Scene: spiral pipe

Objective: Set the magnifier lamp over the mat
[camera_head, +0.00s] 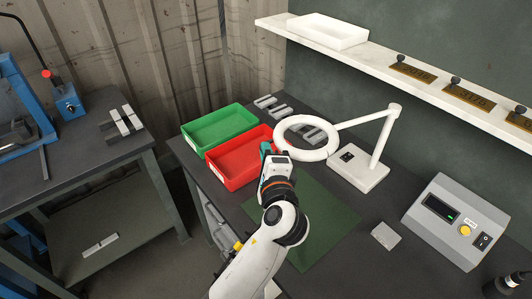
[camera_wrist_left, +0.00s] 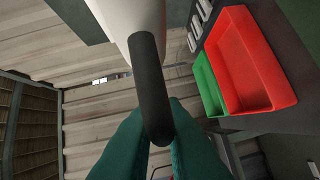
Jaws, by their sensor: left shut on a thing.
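The white magnifier lamp (camera_head: 385,132) stands on the dark bench, with a square base (camera_head: 358,172) and a jointed arm leading to a ring head (camera_head: 280,127). In the head view the ring appears behind the green mat (camera_head: 325,215), beside the red bin's right end. My left gripper (camera_head: 266,152) is at the near left side of the ring. In the left wrist view its teal fingers (camera_wrist_left: 160,135) are shut on the lamp's dark handle (camera_wrist_left: 150,85), which sticks out from the white head (camera_wrist_left: 125,18). My left arm covers part of the mat. My right gripper is out of view.
A red bin (camera_head: 216,172) and a green bin (camera_head: 196,134) stand left of the ring. Metal parts (camera_head: 268,103) lie behind. A grey control box (camera_head: 440,235) and a small pale block (camera_head: 385,236) are at the right. A white shelf (camera_head: 410,72) runs along the wall.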

